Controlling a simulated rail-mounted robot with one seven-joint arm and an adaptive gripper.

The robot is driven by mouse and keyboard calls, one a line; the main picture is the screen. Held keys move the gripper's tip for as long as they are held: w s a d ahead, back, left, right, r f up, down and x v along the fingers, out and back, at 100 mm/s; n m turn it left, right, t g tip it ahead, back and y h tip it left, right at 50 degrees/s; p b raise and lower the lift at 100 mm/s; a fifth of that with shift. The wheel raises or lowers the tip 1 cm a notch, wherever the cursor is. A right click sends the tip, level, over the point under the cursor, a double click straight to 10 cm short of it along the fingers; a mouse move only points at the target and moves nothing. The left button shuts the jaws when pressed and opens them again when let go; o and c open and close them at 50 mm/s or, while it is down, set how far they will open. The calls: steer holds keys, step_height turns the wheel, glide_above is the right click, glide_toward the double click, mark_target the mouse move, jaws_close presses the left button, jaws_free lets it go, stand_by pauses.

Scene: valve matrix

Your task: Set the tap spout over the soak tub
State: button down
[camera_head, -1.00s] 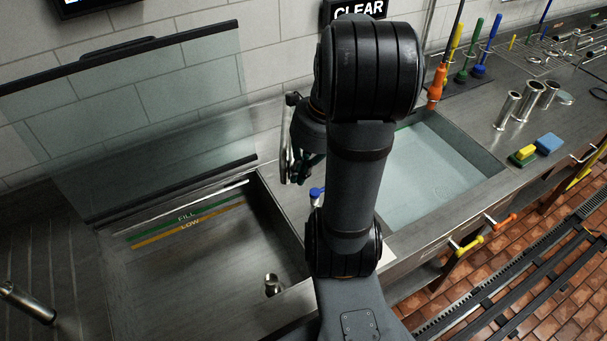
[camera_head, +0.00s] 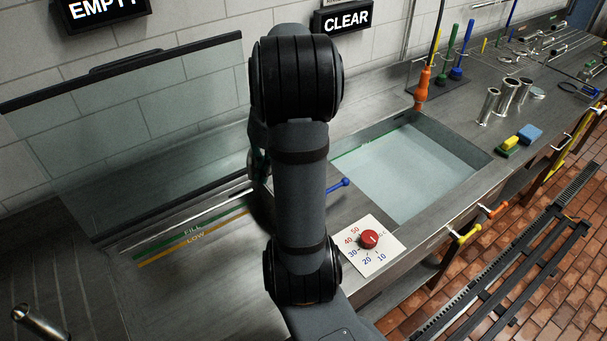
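The left tub (camera_head: 190,285) has a green FILL line and an orange LOW line on its back wall. The right basin (camera_head: 425,170) holds pale, clear water. I cannot tell from labels which one is the soak tub. My arm stands in front of the divider between them and hides most of the tap. A blue-tipped lever (camera_head: 340,186) shows just right of my arm. A small part of my gripper (camera_head: 258,165) seems to show at the arm's left edge. Its fingers and any contact with the spout are hidden.
A tilted glass screen (camera_head: 130,130) stands behind the left tub. A red dial (camera_head: 369,239) on a numbered plate sits on the front ledge. An orange-gripped hose (camera_head: 422,88) hangs behind the basin. Steel cylinders (camera_head: 488,105) and sponges (camera_head: 520,140) stand at right.

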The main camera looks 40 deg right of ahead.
steer(key=shift+w+a, duration=0.25)
steer(key=shift+s, duration=0.15)
steer(key=s+d+r, duration=0.2)
steer(key=s+r, duration=0.3)
steer(key=r, duration=0.4)
steer(key=shift+s+d+r, duration=0.2)
steer(key=shift+s+r, duration=0.15)
steer(key=shift+f, duration=0.1)
